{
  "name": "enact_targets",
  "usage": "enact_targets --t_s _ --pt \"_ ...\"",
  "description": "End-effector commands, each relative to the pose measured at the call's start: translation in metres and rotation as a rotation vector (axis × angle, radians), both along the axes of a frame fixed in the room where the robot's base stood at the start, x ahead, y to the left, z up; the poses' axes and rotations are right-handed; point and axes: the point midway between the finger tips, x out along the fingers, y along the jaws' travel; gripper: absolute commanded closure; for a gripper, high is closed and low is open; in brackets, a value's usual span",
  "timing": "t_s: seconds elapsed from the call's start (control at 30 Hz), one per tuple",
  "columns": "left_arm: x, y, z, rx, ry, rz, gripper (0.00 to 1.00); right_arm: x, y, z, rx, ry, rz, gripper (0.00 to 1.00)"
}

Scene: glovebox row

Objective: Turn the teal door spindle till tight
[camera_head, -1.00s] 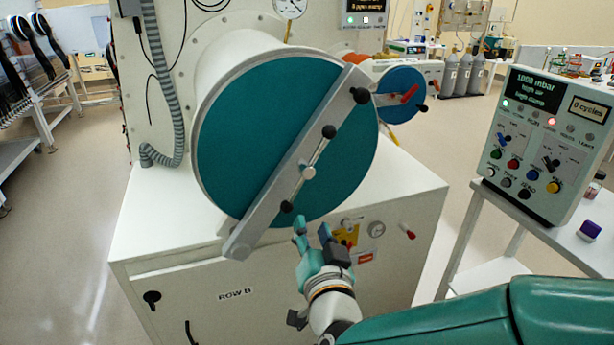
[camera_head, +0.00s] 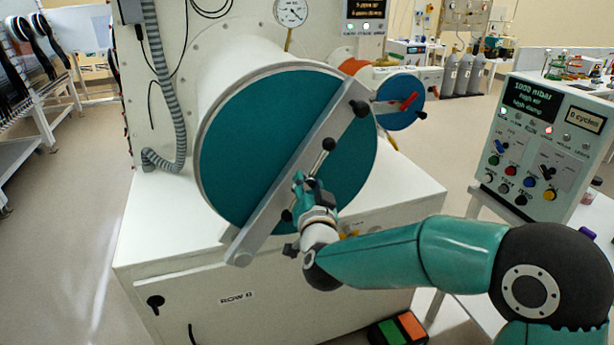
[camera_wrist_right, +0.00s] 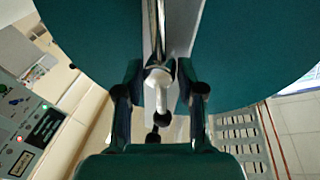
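The big round teal door (camera_head: 250,130) has a grey diagonal clamp bar (camera_head: 262,222) across it. The spindle's tommy bar (camera_head: 318,163), a thin metal rod with black end knobs, lies along the clamp bar, slanting from upper right to lower left. My right gripper (camera_head: 303,184) is at the spindle's middle, hiding the hub in the head view. In the right wrist view the pale hub (camera_wrist_right: 158,76) sits between the two spread fingers of my right gripper (camera_wrist_right: 158,88), with narrow gaps; I cannot tell whether they touch. My left gripper is out of view.
A smaller blue door (camera_head: 400,112) with a red handle is at the right. A control panel (camera_head: 545,140) reading 1000 mbar stands further right. A green and orange pedal (camera_head: 399,329) is on the floor. A ribbed hose (camera_head: 165,100) runs left of the door.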

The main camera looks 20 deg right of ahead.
Motion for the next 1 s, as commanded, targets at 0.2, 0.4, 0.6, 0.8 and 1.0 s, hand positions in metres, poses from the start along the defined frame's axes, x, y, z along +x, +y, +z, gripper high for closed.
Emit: enact_targets --t_s 0.2,0.4,0.6,0.8,1.0 --pt "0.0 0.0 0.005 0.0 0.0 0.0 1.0 0.016 -0.003 0.0 -0.001 0.001 -0.001 0.62" --pt "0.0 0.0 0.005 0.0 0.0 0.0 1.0 0.017 -0.004 -0.001 0.0 0.0 0.0 0.62" --pt "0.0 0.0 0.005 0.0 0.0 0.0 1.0 0.016 -0.004 0.0 0.0 0.0 -0.001 0.82" --pt "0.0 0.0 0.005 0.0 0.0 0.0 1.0 0.016 -0.004 -0.001 0.0 0.0 -0.001 1.0" --pt "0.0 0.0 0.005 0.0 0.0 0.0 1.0 0.016 -0.004 -0.001 0.0 0.001 -0.002 1.0"
